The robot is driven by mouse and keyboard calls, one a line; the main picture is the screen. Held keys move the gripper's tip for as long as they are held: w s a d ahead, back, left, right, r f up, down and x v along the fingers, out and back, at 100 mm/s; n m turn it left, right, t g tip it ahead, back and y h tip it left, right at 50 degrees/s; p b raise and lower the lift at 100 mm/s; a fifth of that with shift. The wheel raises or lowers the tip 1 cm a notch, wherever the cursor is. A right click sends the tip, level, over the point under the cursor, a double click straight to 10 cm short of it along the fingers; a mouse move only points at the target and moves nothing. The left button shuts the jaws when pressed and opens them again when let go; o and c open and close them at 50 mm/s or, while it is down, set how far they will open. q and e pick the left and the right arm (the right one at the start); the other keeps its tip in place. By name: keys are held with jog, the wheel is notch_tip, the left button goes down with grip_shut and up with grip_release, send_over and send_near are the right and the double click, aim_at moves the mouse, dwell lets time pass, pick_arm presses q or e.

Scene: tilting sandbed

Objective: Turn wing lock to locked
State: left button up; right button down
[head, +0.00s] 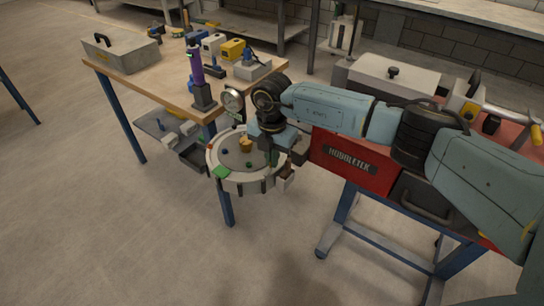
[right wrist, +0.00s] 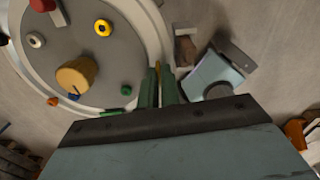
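The round grey sandbed with a pale rim (head: 214,158) stands beside the wooden table in the head view; it fills the upper left of the right wrist view (right wrist: 118,22). A narrow yellow piece (right wrist: 157,68), possibly the wing lock, shows between the green fingertips of my right gripper (right wrist: 158,84) at the rim's outer edge. The fingers are close together; whether they press on it is unclear, and its lock position is hidden. In the head view my right wrist covers this spot. My left gripper is not in view.
A tan knob (right wrist: 75,75), a yellow ring (right wrist: 103,27) and several small coloured pieces sit on the bed's face. A dial gauge (head: 233,100) stands behind it. A red toolbox (head: 350,160) is close on the right. The floor at front left is clear.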

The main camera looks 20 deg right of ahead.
jog(key=shift+w+d+r+n, duration=0.1)
jog(key=shift+w+r+n, duration=0.05)
jog(key=shift+n, duration=0.65)
jog(key=n, duration=0.2)
jog(key=shift+n, duration=0.4)
jog(key=n, duration=0.3)
jog(key=shift+n+b, duration=0.3)
jog(key=shift+b, duration=0.05)
jog(key=n, duration=0.3)
jog(key=shift+n+b, duration=0.3)
jog(key=shift+b, duration=0.05)
jog(key=shift+r+n, duration=0.1)
jog(key=shift+n, duration=0.3)
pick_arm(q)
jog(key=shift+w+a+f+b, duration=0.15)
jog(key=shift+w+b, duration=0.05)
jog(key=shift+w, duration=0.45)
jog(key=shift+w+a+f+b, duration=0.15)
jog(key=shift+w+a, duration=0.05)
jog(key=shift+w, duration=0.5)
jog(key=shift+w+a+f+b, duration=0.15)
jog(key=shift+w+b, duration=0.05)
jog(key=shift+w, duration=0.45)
pick_arm(e)
jog(key=shift+n, duration=2.1)
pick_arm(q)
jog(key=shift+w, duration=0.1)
pick_arm(e)
jog(key=shift+w, duration=0.1)
